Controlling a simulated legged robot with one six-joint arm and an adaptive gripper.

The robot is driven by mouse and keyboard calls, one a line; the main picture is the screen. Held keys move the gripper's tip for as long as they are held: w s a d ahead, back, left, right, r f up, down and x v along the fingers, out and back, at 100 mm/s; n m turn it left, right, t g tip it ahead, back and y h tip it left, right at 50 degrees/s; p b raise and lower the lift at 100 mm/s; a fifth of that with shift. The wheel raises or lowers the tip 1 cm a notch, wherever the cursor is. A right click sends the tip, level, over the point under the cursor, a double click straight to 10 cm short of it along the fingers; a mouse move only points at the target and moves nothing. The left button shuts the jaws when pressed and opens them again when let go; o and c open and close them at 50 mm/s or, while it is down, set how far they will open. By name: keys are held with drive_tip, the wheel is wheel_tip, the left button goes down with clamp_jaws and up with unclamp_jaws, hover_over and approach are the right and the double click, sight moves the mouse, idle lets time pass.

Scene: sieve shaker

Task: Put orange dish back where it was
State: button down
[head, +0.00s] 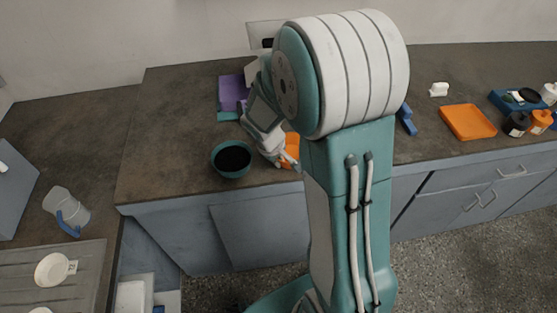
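An orange thing (292,147), likely the orange dish, shows in the head view on the counter, partly hidden behind my arm and gripper. My gripper (281,162) points down right beside it, at the left edge of the orange patch. The fingers are small and overlap the orange thing, so I cannot tell whether they are open, shut or touching it. A teal bowl with dark contents (231,159) stands just left of my gripper, near the counter's front edge.
The counter (170,120) is bare at the left. A purple mat (231,92) lies at the back. Right of my arm are a blue object (407,119), an orange tray (468,122), a small white item (439,89) and a blue tray (510,103) with bottles nearby.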

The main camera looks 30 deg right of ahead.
drive_tip(key=shift+f, duration=0.2)
drive_tip(key=c, duration=0.8)
unclamp_jaws()
drive_tip(key=shift+r, duration=0.1)
drive_tip(key=v, duration=1.2)
drive_tip(key=s+a+r+m+t+y, duration=0.1)
drive_tip(key=s+a+r+m+t, duration=0.1)
drive_tip(key=s+r, duration=0.3)
drive_tip(key=s+a+r+m+t+y, duration=0.2)
drive_tip(key=s+r, duration=0.3)
drive_tip(key=s, duration=0.7)
drive_tip(key=shift+a+r+t, duration=0.2)
drive_tip(key=shift+a+t, duration=0.1)
drive_tip(key=shift+a, duration=0.3)
drive_tip(key=shift+w, duration=0.1)
